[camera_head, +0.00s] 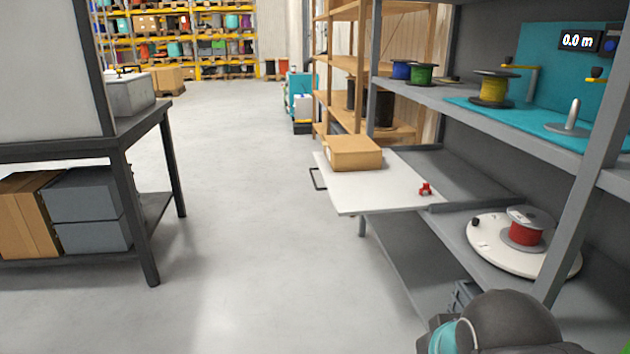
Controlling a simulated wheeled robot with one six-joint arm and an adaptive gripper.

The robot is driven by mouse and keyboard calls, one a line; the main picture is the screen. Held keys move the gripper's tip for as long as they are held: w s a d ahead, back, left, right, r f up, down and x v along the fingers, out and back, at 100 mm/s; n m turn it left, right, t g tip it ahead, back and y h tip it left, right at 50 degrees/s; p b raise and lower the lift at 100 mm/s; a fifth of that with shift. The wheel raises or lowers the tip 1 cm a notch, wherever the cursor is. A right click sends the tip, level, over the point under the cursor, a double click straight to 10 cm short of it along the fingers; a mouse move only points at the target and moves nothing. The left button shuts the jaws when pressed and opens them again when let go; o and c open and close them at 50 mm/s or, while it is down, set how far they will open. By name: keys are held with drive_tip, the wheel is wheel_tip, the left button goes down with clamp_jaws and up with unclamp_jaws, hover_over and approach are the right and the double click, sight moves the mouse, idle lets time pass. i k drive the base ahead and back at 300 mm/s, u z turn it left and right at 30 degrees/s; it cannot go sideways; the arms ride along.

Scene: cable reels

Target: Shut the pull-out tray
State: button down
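The pull-out tray (375,192) is a flat white board that sticks out to the left from the grey rack (585,180). It is pulled well out over the aisle. A dark handle (316,179) is on its outer left edge. A closed cardboard box (353,154) sits on the far part of the tray, and a small red object (425,189) lies near its inner right end. A dark rounded part of my arm shows at the bottom right. My gripper is not in view, so its state is hidden.
Below the tray, a white round turntable (490,246) carries a red reel (525,234). Blue (401,70), green (422,74) and yellow (493,89) reels stand on the upper shelf. A dark-framed table (148,120) stands left. The floor (240,220) between is clear.

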sight(396, 187)
drive_tip(key=u, duration=0.15)
drive_tip(key=i, duration=1.45)
drive_tip(key=u, duration=0.15)
